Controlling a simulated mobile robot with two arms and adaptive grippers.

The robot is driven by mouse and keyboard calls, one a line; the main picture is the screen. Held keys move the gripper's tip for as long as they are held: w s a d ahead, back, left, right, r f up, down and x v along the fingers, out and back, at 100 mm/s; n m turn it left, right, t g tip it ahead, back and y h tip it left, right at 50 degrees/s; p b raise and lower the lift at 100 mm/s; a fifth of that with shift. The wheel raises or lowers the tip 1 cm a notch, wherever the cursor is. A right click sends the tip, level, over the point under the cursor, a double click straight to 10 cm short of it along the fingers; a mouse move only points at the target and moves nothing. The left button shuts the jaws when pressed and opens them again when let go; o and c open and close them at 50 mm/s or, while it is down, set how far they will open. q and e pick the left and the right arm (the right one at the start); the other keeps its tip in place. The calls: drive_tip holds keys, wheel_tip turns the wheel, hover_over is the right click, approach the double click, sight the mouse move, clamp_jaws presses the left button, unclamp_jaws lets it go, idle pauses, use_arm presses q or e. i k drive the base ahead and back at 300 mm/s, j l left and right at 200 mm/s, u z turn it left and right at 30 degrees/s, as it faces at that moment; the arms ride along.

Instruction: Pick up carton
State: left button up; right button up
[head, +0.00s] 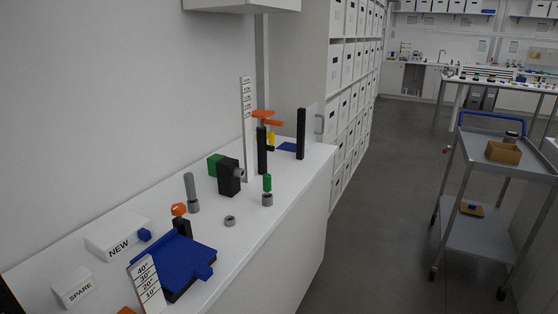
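A small brown open-topped box (503,152), which looks like the carton, sits on the upper shelf of the grey cart (486,146) at the right. A small dark jar-like object (510,137) shows just behind the box. The inside of the box is too small to make out. Neither of my grippers is in view, and nothing is seen touching the box.
The cart has a blue handle (493,121) and a small brown item (472,209) on its lower shelf. A white counter (237,245) with several tools runs along the left wall. The grey floor (385,235) between counter and cart is clear.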

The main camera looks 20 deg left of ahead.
sight(72, 288)
drive_tip(key=i+u, duration=0.45)
drive_tip(key=i+l+u, duration=0.2)
drive_tip(key=u, duration=0.25)
drive_tip(key=i+l+u, duration=0.3)
drive_tip(key=u, duration=0.15)
drive_tip(key=i+l+u, duration=0.2)
drive_tip(key=l+u, duration=0.2)
